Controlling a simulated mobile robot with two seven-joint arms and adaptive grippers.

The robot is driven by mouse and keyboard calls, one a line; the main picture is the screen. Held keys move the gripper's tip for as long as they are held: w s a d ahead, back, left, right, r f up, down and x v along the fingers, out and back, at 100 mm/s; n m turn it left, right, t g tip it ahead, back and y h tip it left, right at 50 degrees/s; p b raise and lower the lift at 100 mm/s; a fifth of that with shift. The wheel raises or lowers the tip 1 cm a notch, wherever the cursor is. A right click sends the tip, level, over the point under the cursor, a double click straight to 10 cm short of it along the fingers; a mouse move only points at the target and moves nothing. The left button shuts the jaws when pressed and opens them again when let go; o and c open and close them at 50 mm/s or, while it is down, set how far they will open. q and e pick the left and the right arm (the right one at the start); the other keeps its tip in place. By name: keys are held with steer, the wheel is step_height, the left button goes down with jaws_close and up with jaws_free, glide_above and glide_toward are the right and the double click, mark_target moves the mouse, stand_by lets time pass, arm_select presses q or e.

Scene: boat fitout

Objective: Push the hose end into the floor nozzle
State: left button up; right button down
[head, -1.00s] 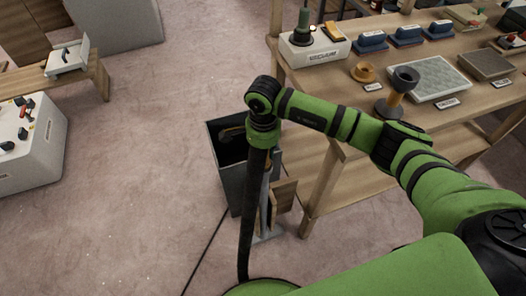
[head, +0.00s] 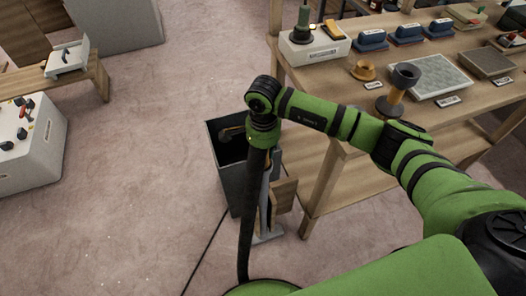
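My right arm comes in from the right and bends downward at its wrist. The gripper (head: 262,143) below that wrist is hard to make out, and its fingers do not show clearly. A long dark hose (head: 250,215) runs from just under the wrist down to the bottom edge; its end is hidden there. I cannot tell whether the gripper holds it. An upright piece (head: 398,88) with a dark cup-shaped top, tan stem and dark base stands on the workbench, right of the wrist; it may be the floor nozzle, but its label is unreadable. My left gripper is out of view.
The wooden workbench (head: 345,80) carries sanding blocks, a grey mesh panel (head: 432,77) and a white box (head: 315,47). A dark open bin (head: 228,180) and a grey-footed stand (head: 268,236) are behind the hose. A thin cable crosses the floor. Left-hand floor (head: 150,170) is mostly clear.

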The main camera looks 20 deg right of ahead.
steer(key=c, duration=0.9)
jaws_free()
steer(key=shift+s+f, duration=0.25)
steer(key=shift+f, duration=0.25)
steer(key=shift+o, duration=0.2)
steer(key=shift+r, duration=0.15)
